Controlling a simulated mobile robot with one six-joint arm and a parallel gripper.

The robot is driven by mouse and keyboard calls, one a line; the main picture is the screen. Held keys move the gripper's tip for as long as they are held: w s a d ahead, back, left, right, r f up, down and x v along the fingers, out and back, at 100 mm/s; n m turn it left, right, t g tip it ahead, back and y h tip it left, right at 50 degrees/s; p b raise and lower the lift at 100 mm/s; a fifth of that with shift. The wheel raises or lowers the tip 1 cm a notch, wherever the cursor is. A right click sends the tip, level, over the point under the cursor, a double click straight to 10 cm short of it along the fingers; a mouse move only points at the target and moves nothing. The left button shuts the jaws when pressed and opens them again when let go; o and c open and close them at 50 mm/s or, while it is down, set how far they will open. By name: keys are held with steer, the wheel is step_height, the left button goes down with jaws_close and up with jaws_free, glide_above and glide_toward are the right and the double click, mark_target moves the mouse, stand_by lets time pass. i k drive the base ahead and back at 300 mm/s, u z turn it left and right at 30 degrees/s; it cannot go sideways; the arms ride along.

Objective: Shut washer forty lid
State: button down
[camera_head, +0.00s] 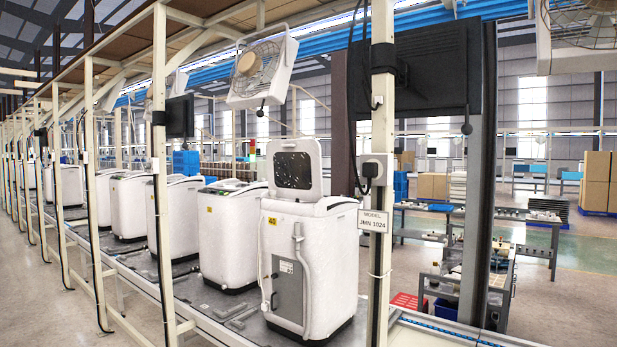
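Washer forty (330,255) is the white top-loading washer nearest me, with a yellow label reading 40 on its upper front. It stands upright on the grey line surface. Its lid (293,170) is raised and stands nearly upright, with a dark speckled window in a white frame. A grey panel and a white hose show on the washer's side. My gripper is not in view.
More white washers (229,235) stand in a row to the left. A cream post (381,170) with a socket and a "MODEL: JMN 1024" sign (373,221) rises at the washer's right. A fan (262,72) hangs above the lid. Open floor (35,300) lies at the left.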

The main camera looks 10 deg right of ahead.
mark_target(294, 167)
steer(key=u, duration=0.15)
steer(key=i, duration=0.95)
steer(key=z, duration=0.1)
steer(key=k, duration=0.65)
steer(key=u, duration=0.5)
steer(key=i, duration=0.6)
steer(key=u, duration=0.75)
steer(key=i, duration=0.65)
steer(key=u, duration=0.15)
